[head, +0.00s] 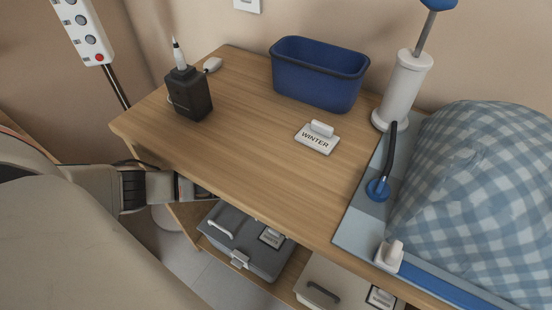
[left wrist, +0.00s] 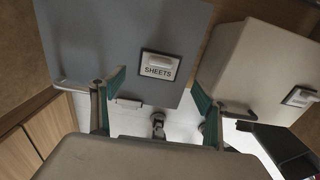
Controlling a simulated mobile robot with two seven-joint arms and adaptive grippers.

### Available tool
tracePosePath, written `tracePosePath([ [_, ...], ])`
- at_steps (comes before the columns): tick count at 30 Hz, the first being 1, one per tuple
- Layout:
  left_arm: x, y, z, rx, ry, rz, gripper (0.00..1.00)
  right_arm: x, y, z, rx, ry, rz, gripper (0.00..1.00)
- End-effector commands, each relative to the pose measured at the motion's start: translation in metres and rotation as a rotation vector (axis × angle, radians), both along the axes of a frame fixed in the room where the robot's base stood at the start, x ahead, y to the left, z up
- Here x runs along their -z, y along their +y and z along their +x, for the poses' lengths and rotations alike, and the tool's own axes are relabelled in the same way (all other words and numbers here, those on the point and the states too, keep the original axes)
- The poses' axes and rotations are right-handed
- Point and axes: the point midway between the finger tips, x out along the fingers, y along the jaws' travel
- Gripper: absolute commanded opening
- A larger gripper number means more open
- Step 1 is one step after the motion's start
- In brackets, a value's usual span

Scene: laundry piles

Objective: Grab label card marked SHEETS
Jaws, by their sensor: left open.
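The card marked SHEETS (left wrist: 160,66) is a pale card with a dark border and a light grip tab. My right gripper is not in view.
A beige box (head: 335,272) with its own card stands right of the grey box. The wooden tabletop (head: 230,120) overhangs the shelf. On it are a WINTER card (head: 317,140), a blue bin (head: 318,80), a black holder (head: 188,95) and a checked blue cloth pile (head: 480,190).

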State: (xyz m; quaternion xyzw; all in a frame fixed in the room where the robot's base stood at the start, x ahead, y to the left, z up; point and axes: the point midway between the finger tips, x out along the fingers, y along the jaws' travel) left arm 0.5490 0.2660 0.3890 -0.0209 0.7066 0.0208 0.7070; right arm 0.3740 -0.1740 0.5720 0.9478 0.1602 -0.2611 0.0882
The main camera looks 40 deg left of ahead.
Motion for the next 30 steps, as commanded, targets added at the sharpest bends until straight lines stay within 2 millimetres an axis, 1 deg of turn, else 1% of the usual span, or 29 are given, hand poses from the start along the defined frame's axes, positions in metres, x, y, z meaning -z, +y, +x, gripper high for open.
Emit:
tracePosePath([
  [1,0.009,0.001,-0.003,0.004,0.010,0.002,0.74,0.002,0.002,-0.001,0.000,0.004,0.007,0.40],
  [3,0.018,0.001,-0.004,0.005,0.011,0.002,0.74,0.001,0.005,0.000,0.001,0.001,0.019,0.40],
  [11,0.038,0.000,-0.005,0.004,0.008,0.001,0.74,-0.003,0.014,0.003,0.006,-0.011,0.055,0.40],
  [15,0.062,0.000,-0.010,0.003,0.016,0.000,0.74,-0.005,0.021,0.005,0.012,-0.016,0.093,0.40],
  [18,0.075,0.000,-0.010,0.001,0.014,-0.001,0.74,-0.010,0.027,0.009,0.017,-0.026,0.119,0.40],
  [21,0.079,0.000,-0.007,0.003,0.007,0.002,0.74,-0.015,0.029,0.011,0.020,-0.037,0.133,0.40],
  [27,0.074,0.000,-0.003,0.003,-0.002,0.001,0.74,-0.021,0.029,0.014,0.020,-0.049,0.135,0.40],
  [29,0.074,0.000,-0.003,0.002,-0.002,0.001,0.58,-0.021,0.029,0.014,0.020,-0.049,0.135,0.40],
  [30,0.074,0.000,-0.003,0.002,-0.002,0.001,0.48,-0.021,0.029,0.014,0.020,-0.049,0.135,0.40],
])
